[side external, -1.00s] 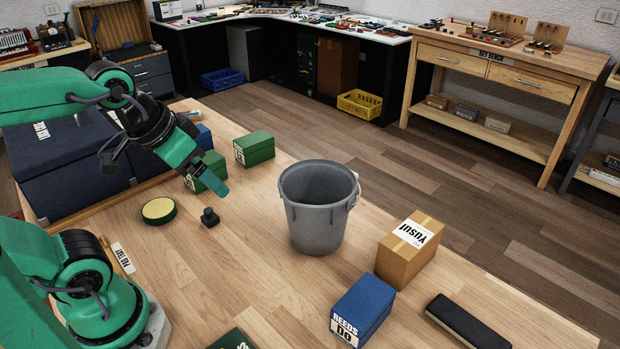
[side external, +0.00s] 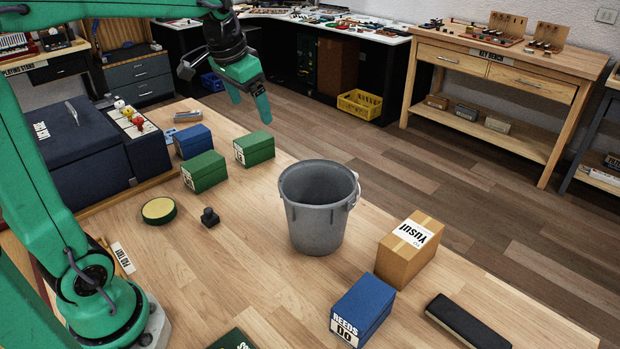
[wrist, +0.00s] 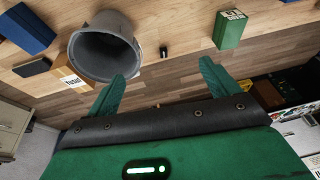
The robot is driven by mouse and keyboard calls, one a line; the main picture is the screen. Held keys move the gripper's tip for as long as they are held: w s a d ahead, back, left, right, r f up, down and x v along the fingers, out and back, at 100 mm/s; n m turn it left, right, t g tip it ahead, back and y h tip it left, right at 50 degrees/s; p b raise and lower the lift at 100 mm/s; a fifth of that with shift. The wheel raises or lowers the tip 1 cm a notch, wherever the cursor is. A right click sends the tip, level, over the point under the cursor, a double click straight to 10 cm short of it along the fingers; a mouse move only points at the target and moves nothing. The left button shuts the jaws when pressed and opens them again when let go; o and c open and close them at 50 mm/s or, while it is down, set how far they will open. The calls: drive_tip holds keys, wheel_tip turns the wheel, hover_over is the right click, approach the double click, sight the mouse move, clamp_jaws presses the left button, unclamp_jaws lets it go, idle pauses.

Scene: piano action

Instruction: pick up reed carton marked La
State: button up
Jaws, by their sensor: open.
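My gripper (side external: 249,100) is open and empty, raised above the far part of the bench, behind the green cartons; its two green fingers also show in the wrist view (wrist: 162,85). One green carton (side external: 254,149) stands below it, and a second green carton (side external: 204,172) stands nearer, to the left. A blue carton (side external: 192,141) is behind that one. Their white labels are too small to read, so I cannot tell which is La. A green carton (wrist: 229,30) shows beyond the fingers in the wrist view. A nearer blue carton (side external: 362,310) is marked REEDS DO.
A grey bucket (side external: 318,215) stands mid-bench, with a cardboard box (side external: 408,250) marked Yusuf and a black case (side external: 468,322) to its right. A small black object (side external: 210,217) and a round green-rimmed tin (side external: 158,210) sit left. A dark blue box (side external: 75,150) stands far left.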

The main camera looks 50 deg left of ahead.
drive_tip(key=w+a+f+g, duration=0.1)
drive_tip(key=w+a+f, duration=0.1)
drive_tip(key=w+a, duration=0.35)
drive_tip(key=g, duration=0.3)
hover_over(251, 139)
drive_tip(key=shift+h, duration=0.4)
drive_tip(key=f, duration=1.8)
drive_tip(key=shift+d, duration=0.2)
drive_tip(key=shift+a+f, duration=0.2)
drive_tip(key=shift+f, duration=0.15)
drive_tip(key=shift+f, duration=1.15)
drive_tip(key=shift+f, duration=0.15)
